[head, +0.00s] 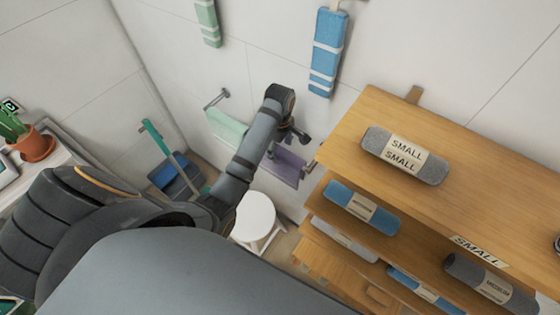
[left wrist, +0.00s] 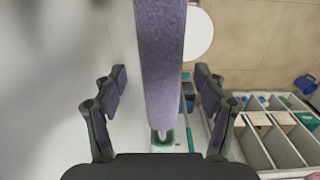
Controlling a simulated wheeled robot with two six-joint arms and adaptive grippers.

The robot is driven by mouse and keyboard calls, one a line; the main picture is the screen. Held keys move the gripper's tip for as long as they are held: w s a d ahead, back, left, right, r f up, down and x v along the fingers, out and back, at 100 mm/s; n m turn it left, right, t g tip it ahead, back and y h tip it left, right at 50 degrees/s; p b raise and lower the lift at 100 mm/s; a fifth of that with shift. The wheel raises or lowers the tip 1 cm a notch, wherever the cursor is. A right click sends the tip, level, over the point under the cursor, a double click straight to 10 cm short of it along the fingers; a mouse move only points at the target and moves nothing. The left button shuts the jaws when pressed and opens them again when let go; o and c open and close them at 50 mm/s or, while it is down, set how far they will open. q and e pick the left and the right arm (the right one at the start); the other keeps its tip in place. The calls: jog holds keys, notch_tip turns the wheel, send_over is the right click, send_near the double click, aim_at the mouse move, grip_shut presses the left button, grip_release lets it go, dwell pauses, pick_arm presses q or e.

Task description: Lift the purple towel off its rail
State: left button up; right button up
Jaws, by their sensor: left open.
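The purple towel (head: 288,166) hangs low on its rail by the wall in the head view, partly hidden by my left arm and gripper. In the left wrist view the purple towel (left wrist: 162,65) runs as a long strip between the spread fingers. My left gripper (left wrist: 160,82) is open, with a finger on each side of the towel and a visible gap to both. In the head view my left gripper (head: 291,133) is at the towel's upper end. The rail is mostly hidden. My right gripper is not in view.
A mint towel (head: 226,126) hangs left of my arm, and a blue towel (head: 327,55) hangs higher up. A white stool (head: 254,216) stands below. A wooden shelf (head: 480,160) with rolled towels is close on the right. A blue dustpan (head: 176,178) is at left.

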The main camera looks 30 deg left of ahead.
aim_at(280, 163)
pick_arm(q)
notch_tip(280, 163, down, 2)
jog(key=shift+a+f+p, duration=0.1)
jog(key=shift+f+p, duration=0.1)
jog(key=shift+p, duration=0.85)
notch_tip(280, 163, down, 2)
jog(key=shift+s+f, duration=0.1)
jog(key=shift+f, duration=0.35)
jog(key=c, duration=1.3)
jog(key=shift+c, duration=0.3)
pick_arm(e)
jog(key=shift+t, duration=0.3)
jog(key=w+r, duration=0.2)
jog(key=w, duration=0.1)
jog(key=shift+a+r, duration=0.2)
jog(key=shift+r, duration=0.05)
pick_arm(q)
jog(key=shift+r, duration=0.15)
